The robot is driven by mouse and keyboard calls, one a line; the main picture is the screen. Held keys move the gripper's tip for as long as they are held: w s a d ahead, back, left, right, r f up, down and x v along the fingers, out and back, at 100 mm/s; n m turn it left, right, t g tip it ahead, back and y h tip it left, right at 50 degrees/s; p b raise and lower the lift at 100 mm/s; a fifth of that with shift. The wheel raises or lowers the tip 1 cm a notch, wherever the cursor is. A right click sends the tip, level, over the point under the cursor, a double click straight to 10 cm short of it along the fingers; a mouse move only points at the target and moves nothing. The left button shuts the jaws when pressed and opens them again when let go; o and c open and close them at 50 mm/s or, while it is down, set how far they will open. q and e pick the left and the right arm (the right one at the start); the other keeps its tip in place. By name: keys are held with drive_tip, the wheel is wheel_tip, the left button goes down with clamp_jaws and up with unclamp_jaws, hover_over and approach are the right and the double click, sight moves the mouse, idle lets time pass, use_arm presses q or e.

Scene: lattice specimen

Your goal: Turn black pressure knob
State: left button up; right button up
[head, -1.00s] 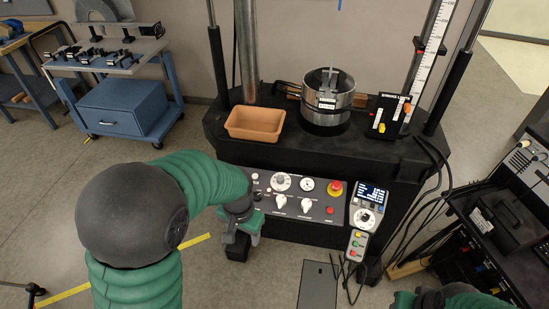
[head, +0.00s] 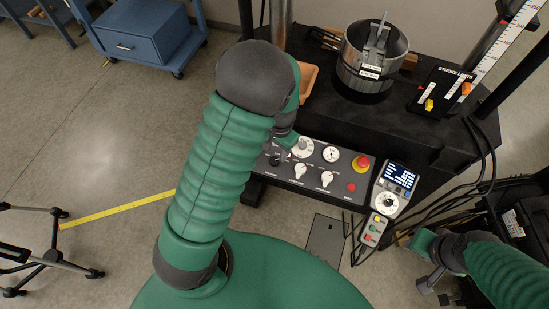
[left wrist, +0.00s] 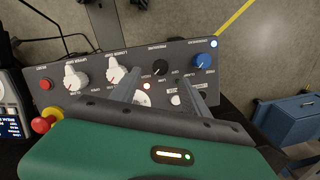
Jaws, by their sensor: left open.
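The black pressure knob (left wrist: 160,68) is a small round dial on the grey control panel (left wrist: 55,95). In the left wrist view it lies just beyond my left gripper (left wrist: 160,84), between the lines of its two spread fingers. I cannot tell whether either finger touches it. The left gripper is open and holds nothing. In the head view, a dark knob (head: 275,160) shows at the panel's left, with my left gripper (head: 287,139) above the panel's upper left part. My right gripper (head: 431,268) is at the lower right, away from the panel; its opening is unclear.
White knobs (head: 299,170), a red emergency button (head: 361,163) and a blue knob (left wrist: 202,61) share the panel. A handheld controller (head: 386,202) hangs at its right. A metal pot (head: 361,77) and a tan tray (head: 309,77) stand on the black bench above. Cables hang at right.

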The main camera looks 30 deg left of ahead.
sight(274, 161)
use_arm(q)
drive_tip(key=f, duration=0.2)
drive_tip(key=a+f, duration=0.1)
drive_tip(key=f, duration=0.5)
drive_tip(key=shift+w+a+f, duration=0.1)
drive_tip(key=shift+w+a, duration=0.1)
drive_tip(key=shift+w, duration=0.2)
drive_tip(key=shift+s+f, duration=0.15)
drive_tip(key=shift+f, duration=0.15)
drive_tip(key=shift+d, duration=0.25)
drive_tip(key=shift+c, duration=0.7)
drive_tip(key=shift+a, duration=0.15)
clamp_jaws()
